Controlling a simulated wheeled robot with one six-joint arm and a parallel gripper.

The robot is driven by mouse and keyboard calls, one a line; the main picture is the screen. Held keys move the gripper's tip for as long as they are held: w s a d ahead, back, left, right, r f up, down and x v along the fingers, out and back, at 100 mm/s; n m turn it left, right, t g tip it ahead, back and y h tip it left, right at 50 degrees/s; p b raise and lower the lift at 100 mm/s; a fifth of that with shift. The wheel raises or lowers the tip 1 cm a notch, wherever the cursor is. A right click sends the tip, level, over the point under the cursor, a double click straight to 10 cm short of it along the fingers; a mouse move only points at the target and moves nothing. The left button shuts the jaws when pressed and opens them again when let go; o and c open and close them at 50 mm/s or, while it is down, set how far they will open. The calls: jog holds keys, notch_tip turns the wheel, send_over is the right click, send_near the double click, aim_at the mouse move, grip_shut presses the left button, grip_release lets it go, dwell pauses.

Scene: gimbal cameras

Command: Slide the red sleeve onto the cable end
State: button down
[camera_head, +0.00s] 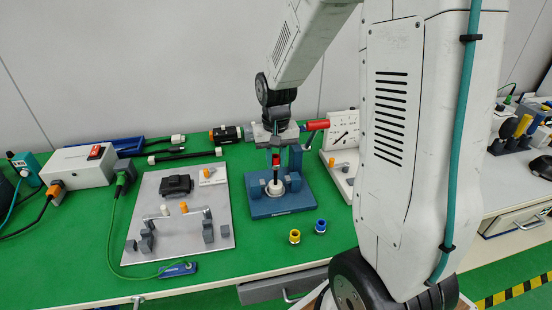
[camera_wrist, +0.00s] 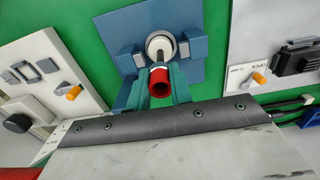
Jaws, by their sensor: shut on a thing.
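My gripper (camera_head: 277,151) points down over the blue stand (camera_head: 265,208) and is shut on the red sleeve (camera_head: 276,160). In the wrist view the red sleeve (camera_wrist: 162,78) sits between the two teal fingers, its open round end facing the camera. A dark upright piece (camera_head: 276,175), seemingly the cable end, shows just below the sleeve. It rises from a white ring (camera_head: 275,188) on the stand. The white ring (camera_wrist: 160,46) also shows beyond the sleeve in the wrist view. I cannot tell whether the sleeve is around the cable end or only above it.
A grey board (camera_head: 170,237) with pegs and clips lies left of the stand. Yellow (camera_head: 294,236) and blue (camera_head: 320,226) rings lie in front. A white panel (camera_head: 342,128) stands to the right, with a red cylinder (camera_head: 316,125) near it.

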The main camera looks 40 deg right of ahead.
aim_at(276, 171)
jog(key=shift+f, duration=3.15)
jog(key=c, duration=1.2)
grip_release()
jog(key=shift+o, duration=0.2)
jog(key=shift+r, duration=3.95)
